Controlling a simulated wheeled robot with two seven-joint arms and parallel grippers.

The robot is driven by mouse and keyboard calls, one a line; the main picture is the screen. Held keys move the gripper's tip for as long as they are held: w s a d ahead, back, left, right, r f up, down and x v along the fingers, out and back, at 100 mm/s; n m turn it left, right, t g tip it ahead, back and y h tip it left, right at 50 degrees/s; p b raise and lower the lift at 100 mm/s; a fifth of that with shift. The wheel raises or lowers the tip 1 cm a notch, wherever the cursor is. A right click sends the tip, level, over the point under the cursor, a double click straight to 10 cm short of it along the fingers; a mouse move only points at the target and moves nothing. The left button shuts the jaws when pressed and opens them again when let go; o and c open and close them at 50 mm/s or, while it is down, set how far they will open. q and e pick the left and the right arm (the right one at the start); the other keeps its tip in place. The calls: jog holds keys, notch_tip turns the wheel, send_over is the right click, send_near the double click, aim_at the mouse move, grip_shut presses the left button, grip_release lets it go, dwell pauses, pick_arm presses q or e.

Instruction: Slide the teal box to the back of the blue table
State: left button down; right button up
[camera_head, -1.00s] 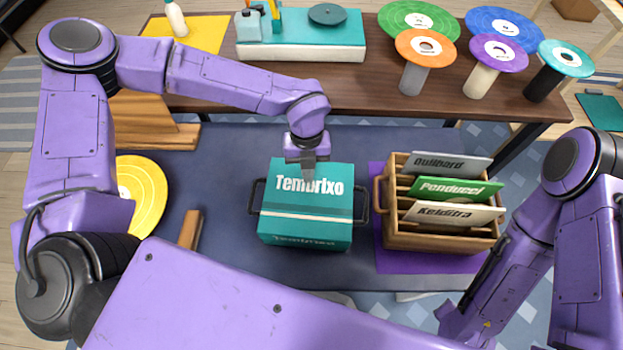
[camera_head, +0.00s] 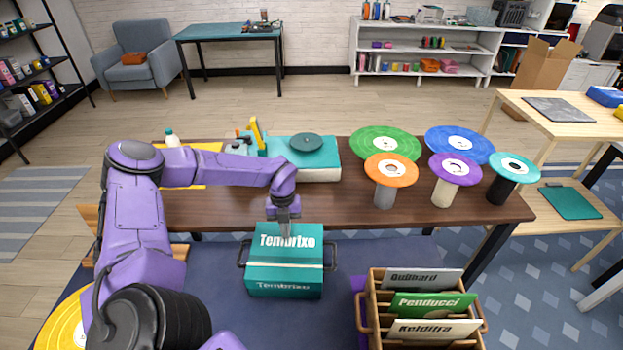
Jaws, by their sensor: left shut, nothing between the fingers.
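The teal box (camera_head: 284,272) has a white "Tembrixo" label and dark side handles. It sits upright on the dark blue table (camera_head: 225,318), close to the table's back edge. I cannot tell whether the fingertips press on the lid. My right gripper is not in view.
A wooden crate (camera_head: 372,312) with several upright signs stands nearer on the right. A yellow disc (camera_head: 62,325) lies at the left. Behind is a brown table (camera_head: 335,208) with a teal-topped case (camera_head: 322,165) and several coloured discs.

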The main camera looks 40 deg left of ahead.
pick_arm(q)
jog(key=shift+s+a+f, duration=0.15)
jog(key=shift+a+f, duration=0.15)
jog(key=shift+w+r+p, duration=0.2)
jog(key=shift+r+p, duration=0.5)
jog(key=shift+w+a+f, duration=0.15)
jog(key=shift+f, duration=0.1)
jog(key=w+a+b, duration=0.3)
jog(key=a, duration=0.1)
jog(key=w+a+b, duration=0.3)
jog(key=w+a, duration=0.1)
jog(key=shift+w+a, duration=0.2)
jog(key=shift+a+r, duration=0.15)
jog(key=shift+r, duration=0.1)
